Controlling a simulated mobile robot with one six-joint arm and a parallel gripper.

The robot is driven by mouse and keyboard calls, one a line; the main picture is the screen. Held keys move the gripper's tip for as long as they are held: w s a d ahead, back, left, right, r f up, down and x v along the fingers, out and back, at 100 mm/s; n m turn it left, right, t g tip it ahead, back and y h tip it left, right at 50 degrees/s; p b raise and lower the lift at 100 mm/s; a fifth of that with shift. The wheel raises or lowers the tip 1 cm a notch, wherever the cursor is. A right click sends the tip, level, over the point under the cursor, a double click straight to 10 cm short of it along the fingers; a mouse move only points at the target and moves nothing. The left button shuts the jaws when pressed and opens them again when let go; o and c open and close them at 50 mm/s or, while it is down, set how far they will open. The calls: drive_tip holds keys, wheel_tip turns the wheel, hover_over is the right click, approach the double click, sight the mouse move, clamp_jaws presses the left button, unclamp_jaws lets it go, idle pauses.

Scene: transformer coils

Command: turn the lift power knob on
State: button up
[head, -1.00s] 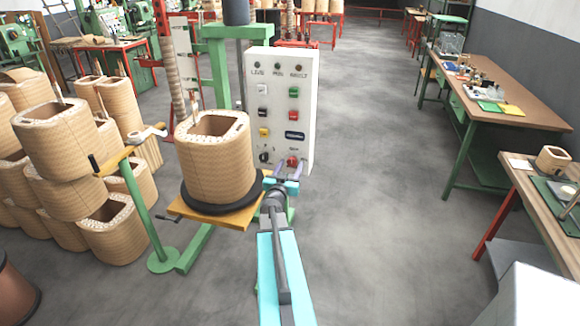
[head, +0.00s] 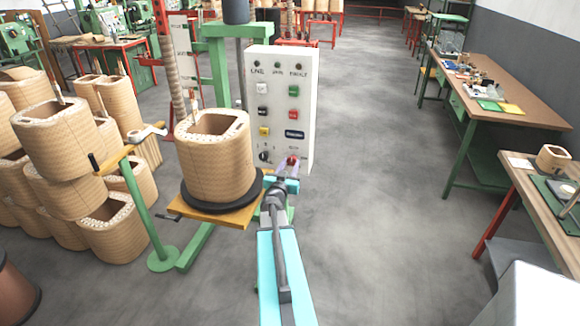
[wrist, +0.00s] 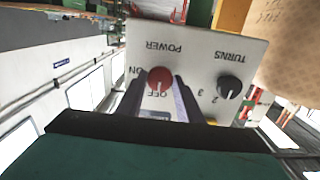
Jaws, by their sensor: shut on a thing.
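The white control panel (head: 277,100) stands beside the lift, with several buttons and lamps on its face. The red power knob (wrist: 158,79) is low on that face, between ON and OFF labels that appear upside down in the wrist view; it also shows in the head view (head: 292,160). My gripper (wrist: 160,88) has one finger on each side of the red knob and is shut on it. In the head view my gripper (head: 288,170) reaches the panel's lower right. I cannot tell the knob's exact setting.
A black turns knob (wrist: 229,87) is close beside the red knob. A large wound coil (head: 217,160) stands on the platform (head: 235,217) left of my arm. More coils (head: 60,140) are stacked at left. The floor (head: 380,200) to the right is clear.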

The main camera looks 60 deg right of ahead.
drive_tip(key=shift+f+m, duration=0.1)
drive_tip(key=shift+m, duration=0.2)
drive_tip(key=m+b, duration=0.2)
drive_tip(key=m, duration=0.1)
drive_tip(key=shift+m+b, duration=0.3)
drive_tip(key=m+b, duration=0.2)
drive_tip(key=m, duration=0.2)
drive_tip(key=shift+f+m+b, duration=0.1)
drive_tip(key=shift+m+b, duration=0.2)
drive_tip(key=shift+b, duration=0.05)
drive_tip(key=m+b, duration=0.3)
drive_tip(key=m, duration=0.2)
drive_tip(key=shift+m+b, duration=1)
drive_tip(key=shift+m, duration=0.9)
drive_tip(key=o, duration=1)
drive_tip(key=shift+o, duration=0.2)
drive_tip(key=shift+a+r, duration=0.15)
drive_tip(key=shift+r, duration=0.05)
